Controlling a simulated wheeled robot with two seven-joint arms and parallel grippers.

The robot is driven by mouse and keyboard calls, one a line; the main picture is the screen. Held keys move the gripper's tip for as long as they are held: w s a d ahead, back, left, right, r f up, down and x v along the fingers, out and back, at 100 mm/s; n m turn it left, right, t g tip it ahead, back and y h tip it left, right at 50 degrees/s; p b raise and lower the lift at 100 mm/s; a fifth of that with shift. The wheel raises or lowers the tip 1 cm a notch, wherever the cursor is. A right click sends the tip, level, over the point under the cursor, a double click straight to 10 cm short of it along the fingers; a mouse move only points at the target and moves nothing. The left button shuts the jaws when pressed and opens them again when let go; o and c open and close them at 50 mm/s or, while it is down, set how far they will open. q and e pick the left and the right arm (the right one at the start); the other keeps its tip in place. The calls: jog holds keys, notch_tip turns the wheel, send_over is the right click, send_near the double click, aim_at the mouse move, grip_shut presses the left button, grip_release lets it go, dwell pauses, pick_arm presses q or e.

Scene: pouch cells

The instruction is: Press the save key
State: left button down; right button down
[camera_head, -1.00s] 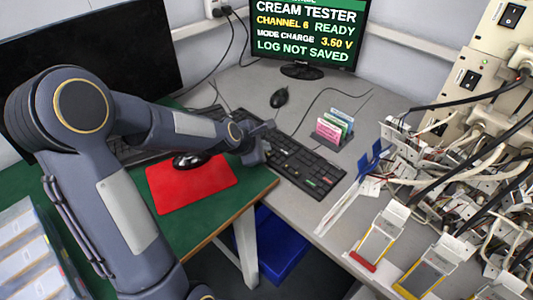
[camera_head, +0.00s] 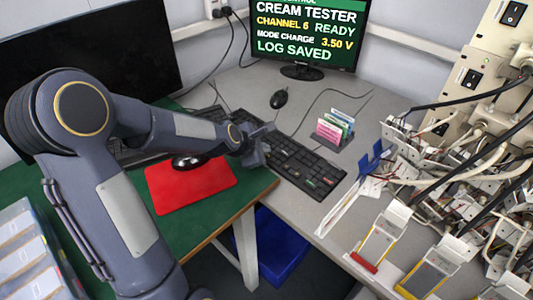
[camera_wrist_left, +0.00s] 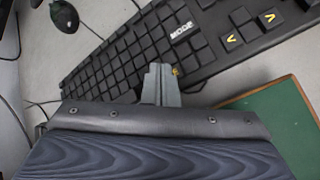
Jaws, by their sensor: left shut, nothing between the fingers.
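The black keyboard (camera_head: 300,168) lies on the grey desk; it also shows in the left wrist view (camera_wrist_left: 110,62). Its keys include a white MODE key (camera_wrist_left: 181,32) and keys with yellow arrow marks. My left gripper (camera_head: 258,152) is shut and empty at the keyboard. In the left wrist view its closed fingertips (camera_wrist_left: 160,72) are over the near row of keys, beside a small yellow mark; contact cannot be told. I cannot make out a save label; the fingers hide part of that row. The monitor (camera_head: 306,35) reads "CHANNEL 6 READY" and "LOG SAVED". My right gripper is not in view.
A mouse (camera_head: 279,98) and a holder with coloured cards (camera_head: 334,128) stand behind the keyboard. A red mat (camera_head: 190,190) lies on the green table at left. Cables and cell fixtures crowd the right.

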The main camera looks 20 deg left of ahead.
pick_arm(q)
jog(key=shift+r, duration=0.15)
jog(key=shift+r+p, duration=0.7)
jog(key=shift+p, duration=0.05)
notch_tip(320, 180, up, 5)
jog(key=p, duration=0.4)
jog(key=shift+p, duration=0.3)
dwell(0.5)
